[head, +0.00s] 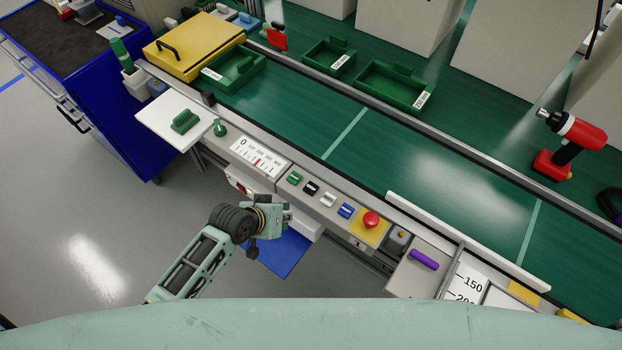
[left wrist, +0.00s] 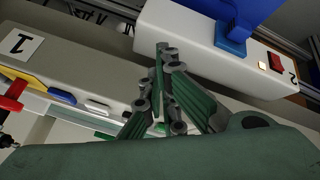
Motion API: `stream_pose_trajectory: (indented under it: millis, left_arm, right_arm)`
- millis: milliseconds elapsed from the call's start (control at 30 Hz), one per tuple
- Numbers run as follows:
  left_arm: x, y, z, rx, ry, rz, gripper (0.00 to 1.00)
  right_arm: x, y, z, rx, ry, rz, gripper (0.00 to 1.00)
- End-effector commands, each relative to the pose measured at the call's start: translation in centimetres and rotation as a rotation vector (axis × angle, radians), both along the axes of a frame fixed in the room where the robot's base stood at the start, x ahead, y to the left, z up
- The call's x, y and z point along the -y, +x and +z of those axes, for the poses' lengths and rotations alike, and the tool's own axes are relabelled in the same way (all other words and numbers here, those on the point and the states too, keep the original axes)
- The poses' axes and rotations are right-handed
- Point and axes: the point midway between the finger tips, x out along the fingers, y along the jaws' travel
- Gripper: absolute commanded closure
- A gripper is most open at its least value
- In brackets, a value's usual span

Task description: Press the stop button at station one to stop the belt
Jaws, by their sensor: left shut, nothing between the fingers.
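The button row on the grey front panel shows in the head view: a green button (head: 295,178), a black button (head: 311,188), a white button (head: 328,199), a blue button (head: 346,210) and a red mushroom button (head: 371,219) on a yellow plate. No stop label is legible. The left wrist view shows the red button (left wrist: 13,95) at the left edge and a plate marked 1 (left wrist: 19,43). My left gripper (head: 284,217) is shut and empty, in front of the panel, left of and apart from the red button. My right gripper is out of view.
The green belt (head: 440,180) runs behind the panel. A white box (left wrist: 190,50) marked 2, with a red switch (left wrist: 276,62), is close beyond my left fingers. A blue cart (head: 120,130) stands left. Open floor (head: 95,260) lies left of my arm.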

Motion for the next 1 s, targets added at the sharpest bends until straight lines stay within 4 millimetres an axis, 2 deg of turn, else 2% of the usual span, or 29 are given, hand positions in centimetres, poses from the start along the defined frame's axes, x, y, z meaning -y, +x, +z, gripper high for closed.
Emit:
stream_pose_trajectory:
  millis: [33, 67, 100, 300, 400, 600, 1000]
  left_arm:
    - [1.1, 0.5, 3.3, 0.015, -0.021, -0.02, 1.0]
    - [1.6, 1.0, 4.5, 0.022, -0.034, -0.029, 1.0]
    - [2.4, 2.5, 5.8, 0.032, -0.059, -0.035, 1.0]
    - [5.4, 7.0, 12.7, 0.039, -0.174, -0.057, 1.0]
    - [6.0, 8.3, 15.1, 0.029, -0.21, -0.056, 1.0]
    - [6.3, 9.3, 16.8, 0.01, -0.24, -0.049, 1.0]
    - [6.4, 9.4, 16.7, 0.01, -0.244, -0.048, 1.0]
  right_arm:
    - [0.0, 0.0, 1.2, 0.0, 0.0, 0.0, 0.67]
    - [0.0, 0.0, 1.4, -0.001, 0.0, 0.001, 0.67]
    - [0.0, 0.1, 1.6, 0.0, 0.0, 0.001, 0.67]
    - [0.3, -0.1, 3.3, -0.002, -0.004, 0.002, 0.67]
    - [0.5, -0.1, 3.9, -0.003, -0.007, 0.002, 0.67]
    - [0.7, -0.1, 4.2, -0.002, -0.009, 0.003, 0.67]
    - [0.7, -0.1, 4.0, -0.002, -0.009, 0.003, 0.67]
